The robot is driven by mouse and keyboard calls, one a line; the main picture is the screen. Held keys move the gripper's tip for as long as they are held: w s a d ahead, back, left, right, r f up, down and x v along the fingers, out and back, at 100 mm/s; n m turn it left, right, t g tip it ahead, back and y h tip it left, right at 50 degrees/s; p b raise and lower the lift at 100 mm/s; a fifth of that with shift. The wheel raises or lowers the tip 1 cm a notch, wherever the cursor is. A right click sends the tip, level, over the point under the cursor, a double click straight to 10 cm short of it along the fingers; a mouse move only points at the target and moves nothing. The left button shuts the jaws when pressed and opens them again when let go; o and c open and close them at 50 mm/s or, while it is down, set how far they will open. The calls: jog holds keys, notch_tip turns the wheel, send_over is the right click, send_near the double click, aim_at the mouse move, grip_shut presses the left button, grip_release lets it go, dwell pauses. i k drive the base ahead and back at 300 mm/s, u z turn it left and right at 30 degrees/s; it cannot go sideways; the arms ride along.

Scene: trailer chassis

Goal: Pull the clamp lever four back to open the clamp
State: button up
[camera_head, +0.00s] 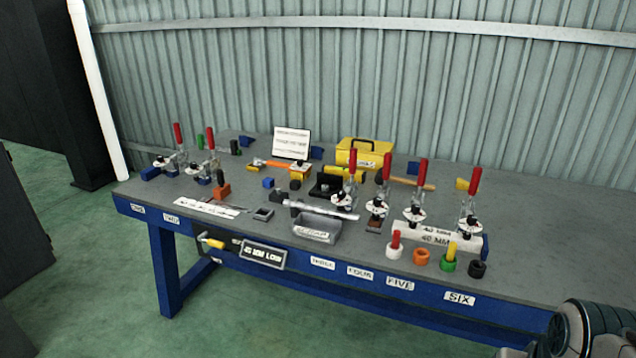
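Several toggle clamps with red levers stand on the workbench (560,235). Counting from the left, the fourth clamp (377,208) has its red lever (387,167) standing upright. It is roughly behind the FOUR label (360,272) on the bench's blue front edge. A dark block sits below its front. Whether its tip presses on anything is too small to tell. My gripper is not in view. Only a dark rounded part of my arm (598,330) shows at the bottom right, well apart from the clamps.
The third clamp's lever (352,161) and fifth clamp's lever (422,172) stand close on either side, also upright. The sixth clamp's lever (475,181) is farther right. A grey bin (317,229), coloured cylinders and a yellow toolbox (364,153) surround them. The bench's right end is clear.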

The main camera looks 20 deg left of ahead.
aim_at(388, 158)
jog(key=z, duration=0.05)
jog(key=k, duration=0.5)
jog(key=u, duration=1.05)
jog(key=i, duration=2.1)
jog(key=z, duration=0.55)
